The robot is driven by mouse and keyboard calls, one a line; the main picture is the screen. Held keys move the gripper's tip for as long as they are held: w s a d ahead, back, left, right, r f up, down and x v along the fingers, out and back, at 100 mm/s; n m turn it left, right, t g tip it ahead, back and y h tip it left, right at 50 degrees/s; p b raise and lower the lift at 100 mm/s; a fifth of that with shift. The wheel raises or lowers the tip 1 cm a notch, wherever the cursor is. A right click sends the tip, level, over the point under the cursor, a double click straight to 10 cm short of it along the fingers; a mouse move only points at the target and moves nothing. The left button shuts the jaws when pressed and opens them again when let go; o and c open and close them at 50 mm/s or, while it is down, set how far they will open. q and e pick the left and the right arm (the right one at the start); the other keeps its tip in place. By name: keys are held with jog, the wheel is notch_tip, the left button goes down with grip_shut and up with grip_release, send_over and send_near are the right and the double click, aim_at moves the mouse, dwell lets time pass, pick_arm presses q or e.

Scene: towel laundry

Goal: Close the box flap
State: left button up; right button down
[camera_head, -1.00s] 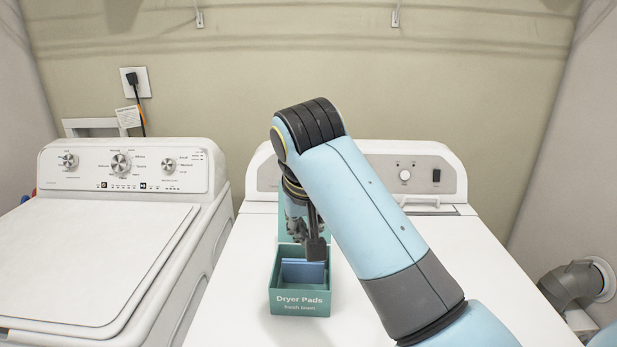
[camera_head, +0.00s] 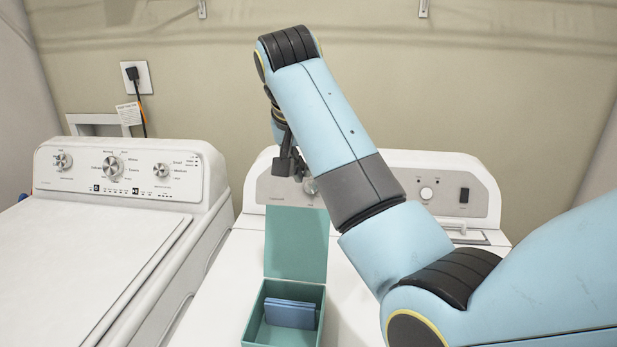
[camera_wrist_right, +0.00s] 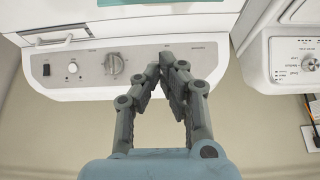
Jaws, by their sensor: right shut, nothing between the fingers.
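The teal box (camera_head: 257,318) stands on the white dryer top, in the low middle of the head view. It holds blue pads (camera_head: 290,314). Its flap (camera_head: 297,243) is open and stands up at the box's back edge. My right gripper (camera_head: 303,183) is above the flap's top edge, in front of the dryer's control panel; whether it touches the flap I cannot tell. In the right wrist view its fingertips (camera_wrist_right: 168,62) come together with nothing between them. My left gripper is not in view.
The dryer's control panel (camera_head: 410,186) rises behind the box, with a knob and a switch. A white washer (camera_head: 90,255) stands on the left. The dryer top (camera_head: 215,290) left of the box is clear. My right arm covers much of the right side.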

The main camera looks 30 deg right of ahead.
notch_tip(320, 180, down, 7)
jog(key=p, duration=0.3)
dwell(0.4)
jog(key=shift+w+f, duration=0.1)
